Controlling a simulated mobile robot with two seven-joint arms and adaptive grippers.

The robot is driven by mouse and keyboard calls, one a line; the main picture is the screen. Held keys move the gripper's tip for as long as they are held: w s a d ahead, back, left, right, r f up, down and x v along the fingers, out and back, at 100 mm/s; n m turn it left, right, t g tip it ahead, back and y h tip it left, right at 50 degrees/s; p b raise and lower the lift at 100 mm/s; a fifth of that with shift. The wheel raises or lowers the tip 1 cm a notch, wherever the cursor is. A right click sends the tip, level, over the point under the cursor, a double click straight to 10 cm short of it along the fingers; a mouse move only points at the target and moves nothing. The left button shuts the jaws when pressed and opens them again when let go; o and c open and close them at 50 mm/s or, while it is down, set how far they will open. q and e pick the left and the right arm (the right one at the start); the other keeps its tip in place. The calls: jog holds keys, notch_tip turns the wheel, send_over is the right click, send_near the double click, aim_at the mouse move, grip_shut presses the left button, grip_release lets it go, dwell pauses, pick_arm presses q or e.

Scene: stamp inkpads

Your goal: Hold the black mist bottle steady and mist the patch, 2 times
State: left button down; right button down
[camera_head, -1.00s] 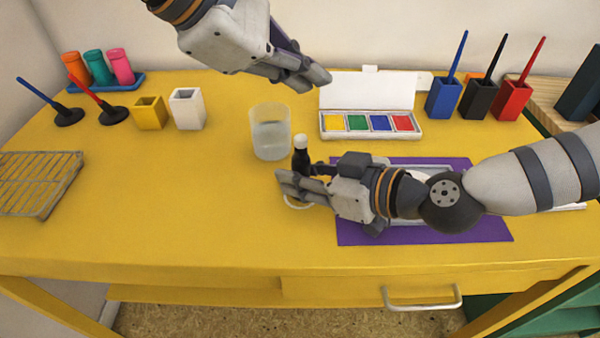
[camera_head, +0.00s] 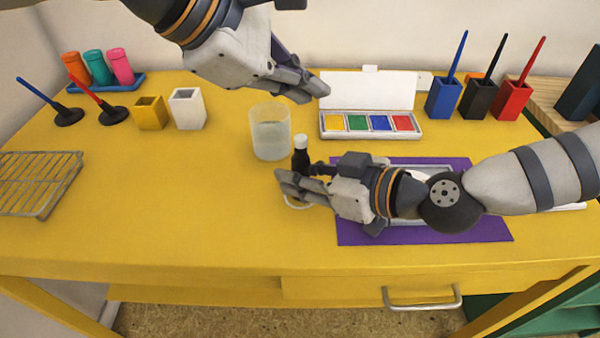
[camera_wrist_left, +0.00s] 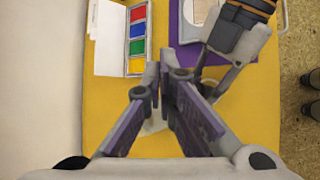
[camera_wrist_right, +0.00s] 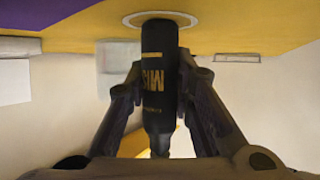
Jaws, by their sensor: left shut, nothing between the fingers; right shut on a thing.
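The black mist bottle (camera_head: 301,162) has a white top and stands upright right of the clear cup. My right gripper (camera_head: 283,185) is shut around it; the right wrist view shows the bottle (camera_wrist_right: 160,75) between the fingers, its base at a white ring (camera_wrist_right: 160,19). I cannot tell whether it rests there. My left gripper (camera_head: 318,92) is shut and empty, above and behind the bottle, near the paint box. Its closed fingertips (camera_wrist_left: 165,75) show in the left wrist view. A pale patch (camera_wrist_left: 203,12) lies in a white tray on the purple mat, largely hidden by my right arm in the head view.
The clear cup (camera_head: 270,134) stands left of the bottle. An open ink box (camera_head: 372,124) with colour pads lies behind. White and yellow holders (camera_head: 188,108) stand back left, coloured stamps in holders (camera_head: 478,98) back right. A wire rack (camera_head: 38,183) is far left. The front left table is clear.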

aim_at(303, 142)
pick_arm(q)
jog(key=shift+f, duration=2.25)
jog(key=shift+f, duration=0.55)
jog(key=shift+r, duration=0.6)
notch_tip(303, 142, up, 6)
